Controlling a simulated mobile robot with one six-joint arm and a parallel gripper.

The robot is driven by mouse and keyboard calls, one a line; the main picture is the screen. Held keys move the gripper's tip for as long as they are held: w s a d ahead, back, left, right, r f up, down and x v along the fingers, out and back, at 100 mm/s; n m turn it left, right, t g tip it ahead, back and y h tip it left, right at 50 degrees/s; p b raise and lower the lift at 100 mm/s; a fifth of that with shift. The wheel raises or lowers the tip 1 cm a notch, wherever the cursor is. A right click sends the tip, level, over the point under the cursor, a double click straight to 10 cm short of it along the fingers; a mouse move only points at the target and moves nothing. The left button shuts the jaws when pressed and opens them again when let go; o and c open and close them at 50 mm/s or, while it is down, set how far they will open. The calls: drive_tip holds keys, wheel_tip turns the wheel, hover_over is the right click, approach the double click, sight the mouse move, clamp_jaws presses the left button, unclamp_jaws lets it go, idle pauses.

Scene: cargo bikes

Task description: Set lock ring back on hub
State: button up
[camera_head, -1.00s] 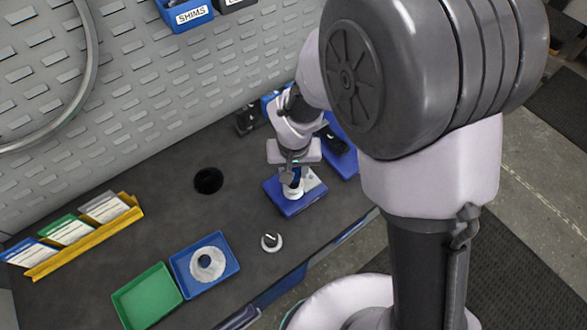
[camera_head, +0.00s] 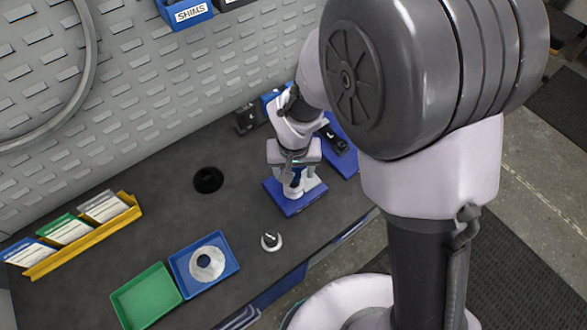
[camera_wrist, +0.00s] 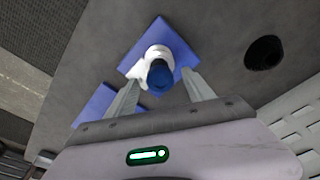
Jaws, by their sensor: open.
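A blue base plate (camera_head: 290,208) on the bench carries a white round part (camera_wrist: 149,58) with a blue cylindrical top (camera_wrist: 159,77), apparently the hub. My gripper (camera_wrist: 162,82) is open above it, one finger on each side of the blue top in the wrist view, with gaps visible. In the head view my gripper (camera_head: 296,180) partly hides the hub. I cannot tell whether a lock ring sits on the hub. A pale ring-shaped disc (camera_head: 197,266) lies in a blue tray (camera_head: 181,281). A small white round piece with a dark centre (camera_head: 271,241) stands on the bench.
An empty green tray (camera_head: 147,296) is beside the blue tray. A yellow rack (camera_head: 85,238) with labelled cards is at the left. A dark round hole or disc (camera_head: 208,180) is in the bench. More blue items (camera_head: 345,155) stand behind my gripper. The bench between is clear.

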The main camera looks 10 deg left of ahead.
drive_tip(key=shift+r, duration=0.1)
wheel_tip(320, 180, up, 16)
drive_tip(key=s+r+p, duration=0.1)
drive_tip(key=s+p, duration=0.1)
drive_tip(key=p, duration=0.3)
drive_tip(key=s+d+f+m+t+b, duration=0.1)
drive_tip(key=s+d+m+t+b, duration=0.1)
drive_tip(key=s+d+b, duration=0.3)
drive_tip(key=s+d+f+m+t+y+b, duration=0.1)
drive_tip(key=s+d+m+t+b, duration=0.1)
drive_tip(key=s+d+m+b, duration=0.3)
drive_tip(key=d+b, duration=0.4)
drive_tip(key=d, duration=0.5)
drive_tip(key=shift+d+f+m+y, duration=0.15)
drive_tip(key=shift+d+m+y, duration=0.05)
drive_tip(key=shift+m+y, duration=0.1)
